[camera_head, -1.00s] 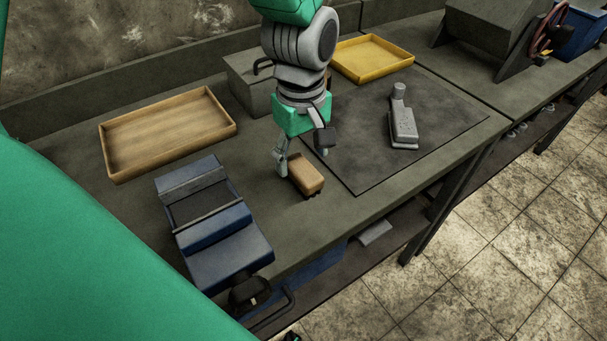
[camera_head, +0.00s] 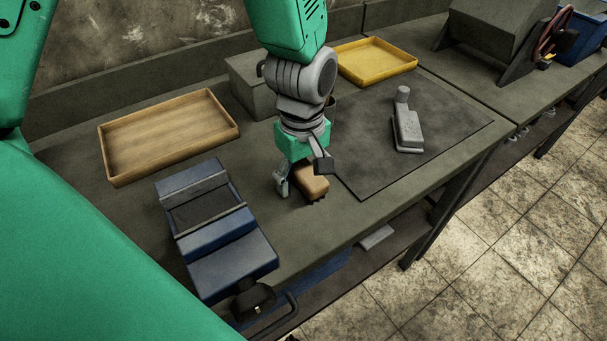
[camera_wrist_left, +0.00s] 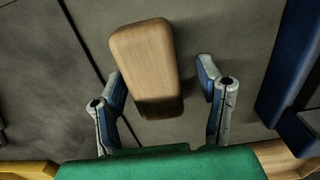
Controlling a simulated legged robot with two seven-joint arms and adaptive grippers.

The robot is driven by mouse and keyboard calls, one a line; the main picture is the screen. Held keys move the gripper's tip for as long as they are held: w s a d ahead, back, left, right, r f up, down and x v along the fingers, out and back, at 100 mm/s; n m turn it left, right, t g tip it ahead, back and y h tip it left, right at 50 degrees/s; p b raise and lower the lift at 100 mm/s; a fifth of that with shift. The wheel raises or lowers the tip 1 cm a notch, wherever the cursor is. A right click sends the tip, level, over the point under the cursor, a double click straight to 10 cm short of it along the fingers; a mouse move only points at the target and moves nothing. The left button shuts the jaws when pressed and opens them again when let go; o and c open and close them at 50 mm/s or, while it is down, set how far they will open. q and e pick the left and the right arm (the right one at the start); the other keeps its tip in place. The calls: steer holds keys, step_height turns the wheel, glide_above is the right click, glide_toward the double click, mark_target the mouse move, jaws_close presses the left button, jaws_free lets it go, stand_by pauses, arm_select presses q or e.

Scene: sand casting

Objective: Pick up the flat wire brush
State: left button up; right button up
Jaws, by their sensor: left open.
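The flat wire brush (camera_head: 311,183) lies on the workbench with its wooden back up and dark bristles underneath. In the left wrist view the brush (camera_wrist_left: 146,62) shows as a tan rounded block, its near end reaching between the fingers. My left gripper (camera_head: 304,178) is open above the brush, with a finger on each side of it. In the left wrist view both fingers of the gripper (camera_wrist_left: 166,90) stand apart from the wood. I cannot tell the height of the fingertips above the bench. My right gripper is not in view.
A blue vise (camera_head: 222,233) stands front left of the brush. A wooden tray (camera_head: 119,182) is at the back left and a yellow tray (camera_head: 382,79) at the back. A grey metal part (camera_head: 407,132) lies on a dark mat (camera_head: 372,177) to the right. A grey box (camera_head: 243,85) stands behind the arm.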

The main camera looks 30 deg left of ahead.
mark_target(306, 171)
arm_select(q)
steer(key=shift+d+r, duration=0.1)
steer(key=shift+d, duration=0.75)
steer(key=shift+c, duration=0.4)
steer(key=shift+d, duration=0.1)
steer(key=c, duration=1.3)
steer(key=shift+s+a, duration=0.1)
steer(key=shift+a, duration=0.5)
jaws_close()
steer(key=shift+r+b, duration=0.1)
steer(key=shift+b, duration=0.35)
steer(key=r+p, duration=0.1)
steer(key=r, duration=0.5)
steer(key=r+p, duration=0.1)
steer(key=r, duration=0.2)
steer(key=shift+d+r+p, duration=0.3)
steer(key=shift+d+r, duration=0.05)
steer(key=shift+a+r, duration=0.1)
steer(key=shift+r, duration=0.15)
steer(key=shift+a, duration=0.15)
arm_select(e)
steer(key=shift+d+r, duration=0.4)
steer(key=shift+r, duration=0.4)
